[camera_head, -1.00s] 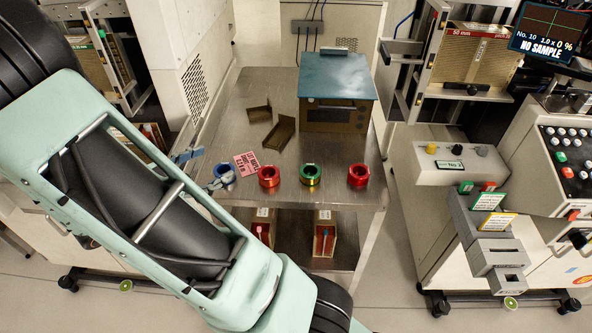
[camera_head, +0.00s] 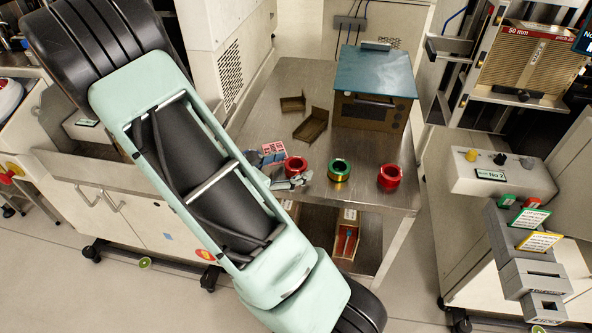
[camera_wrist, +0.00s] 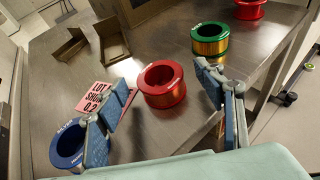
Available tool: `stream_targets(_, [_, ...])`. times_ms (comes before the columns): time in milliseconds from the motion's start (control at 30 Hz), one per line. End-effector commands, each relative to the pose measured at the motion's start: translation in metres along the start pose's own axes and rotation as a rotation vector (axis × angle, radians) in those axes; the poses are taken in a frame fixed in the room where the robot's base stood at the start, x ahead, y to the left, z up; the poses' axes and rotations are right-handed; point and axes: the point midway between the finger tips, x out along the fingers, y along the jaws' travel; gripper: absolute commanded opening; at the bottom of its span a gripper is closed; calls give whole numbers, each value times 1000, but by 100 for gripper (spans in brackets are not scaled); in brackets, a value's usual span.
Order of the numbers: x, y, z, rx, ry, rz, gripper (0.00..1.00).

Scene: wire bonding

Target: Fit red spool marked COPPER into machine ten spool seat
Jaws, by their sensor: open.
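A red spool (camera_head: 295,168) stands at the left of a row on the metal table; it also shows in the wrist view (camera_wrist: 162,88). A second red spool (camera_head: 390,178) stands at the row's right end and is cut by the top edge of the wrist view (camera_wrist: 250,9). I cannot read a COPPER marking on either. My gripper (camera_wrist: 163,86) is open and empty, its blue-padded fingers to either side of the nearer red spool in the picture. In the head view my gripper (camera_head: 291,183) is largely hidden. The spool seat of machine ten cannot be made out.
A green-rimmed spool (camera_head: 340,172) stands between the red ones. A blue spool (camera_wrist: 68,148) is close by my left finger. A pink card (camera_wrist: 105,97), open brown boxes (camera_head: 311,124) and a blue-topped oven (camera_head: 375,75) share the table. A No. 2 control box (camera_head: 490,174) stands right.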

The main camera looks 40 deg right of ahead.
Motion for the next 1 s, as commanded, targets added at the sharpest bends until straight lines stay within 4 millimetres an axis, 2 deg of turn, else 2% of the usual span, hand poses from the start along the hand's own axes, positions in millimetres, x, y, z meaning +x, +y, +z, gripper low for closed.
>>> stream_targets(33, [10, -1, -3, 0, -1, -3, 63])
stream_targets(167, [21, 0, -2, 0, 0, 0, 63])
stream_targets(433, [24, 0, 0, 0, 0, 1, 63])
stream_targets(800, [23, 0, 0, 0, 0, 1, 22])
stream_targets(1000, [23, 0, 0, 0, 0, 1, 20])
